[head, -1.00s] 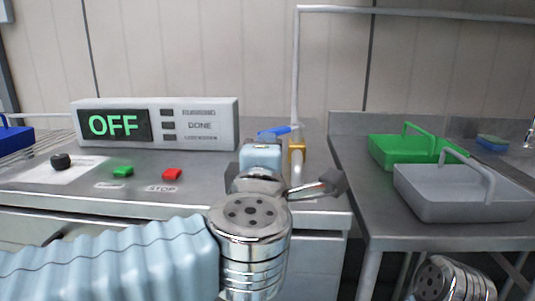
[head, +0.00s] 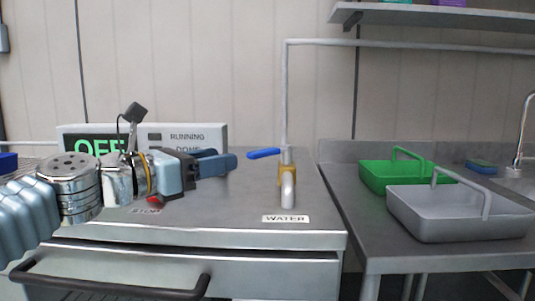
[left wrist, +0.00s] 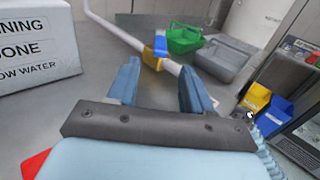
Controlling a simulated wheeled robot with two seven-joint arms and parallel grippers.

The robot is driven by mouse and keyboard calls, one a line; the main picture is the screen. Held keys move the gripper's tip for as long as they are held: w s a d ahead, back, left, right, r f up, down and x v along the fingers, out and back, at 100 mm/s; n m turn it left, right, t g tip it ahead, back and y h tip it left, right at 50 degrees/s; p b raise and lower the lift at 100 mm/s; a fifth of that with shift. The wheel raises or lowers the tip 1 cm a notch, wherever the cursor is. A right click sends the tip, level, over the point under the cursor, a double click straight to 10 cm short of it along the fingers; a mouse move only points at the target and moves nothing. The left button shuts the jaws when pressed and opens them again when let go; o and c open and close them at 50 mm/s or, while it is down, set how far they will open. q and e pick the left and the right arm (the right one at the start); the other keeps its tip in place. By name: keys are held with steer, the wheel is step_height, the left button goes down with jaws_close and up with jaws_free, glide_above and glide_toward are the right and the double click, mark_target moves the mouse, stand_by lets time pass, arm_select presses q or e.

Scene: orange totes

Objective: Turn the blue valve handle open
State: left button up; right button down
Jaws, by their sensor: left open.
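The blue valve handle (head: 264,153) points left from the brass valve body (head: 287,158) on the grey pipe, crosswise to the pipe. My left gripper (head: 222,160) is left of the handle, apart from it, with its fingers pointing right. In the left wrist view, the blue handle (left wrist: 158,46) shows beyond the gap between the open, empty fingers of my left gripper (left wrist: 160,75). The yellow-brass valve body (left wrist: 152,62) is beside it. My right gripper is not in view.
A "WATER" label (head: 286,218) lies before the pipe outlet (head: 288,195). The control box (head: 190,133) stands behind my left arm, its display partly hidden. Green (head: 375,177) and grey (head: 440,220) baskets stand on the right counter. The steel top around the valve is clear.

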mark_target(268, 149)
arm_select(q)
steer(key=x, duration=1.2)
steer(key=shift+w+d+p, duration=0.2)
steer(key=shift+d+p, duration=0.15)
steer(key=shift+c, duration=0.2)
jaws_close()
